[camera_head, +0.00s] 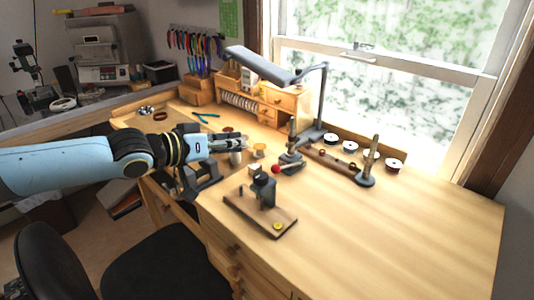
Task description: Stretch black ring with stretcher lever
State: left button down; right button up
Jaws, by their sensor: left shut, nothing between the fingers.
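My left gripper (240,142) is above the bench's left part, shut and empty, with its tips pointing right. A dark metal tool (266,190) stands on a wooden base (270,215) in front and to the right of the gripper. Just behind that tool is a red ball knob (276,169), beside a grey metal device (291,158). Another dark metal stand (205,181) is partly hidden below my left arm. I cannot tell which of these is the stretcher. I cannot make out the black ring. My right gripper is not in view.
A dark desk lamp (270,68) arches over a small wooden drawer unit (287,101). A wooden rod on posts (335,162) and several spools (393,165) lie at the back right. Small pots (259,151) stand near the gripper. The bench's right half (400,230) is clear.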

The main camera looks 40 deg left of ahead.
pick_arm(q)
jog(key=w+d+f+b, duration=0.3)
jog(key=w+f+b, duration=0.3)
jog(key=w+b, duration=0.1)
jog(key=shift+x, duration=0.8)
jog(key=shift+a, duration=0.1)
jog(key=shift+f+b, duration=0.1)
jog(key=shift+b, duration=0.2)
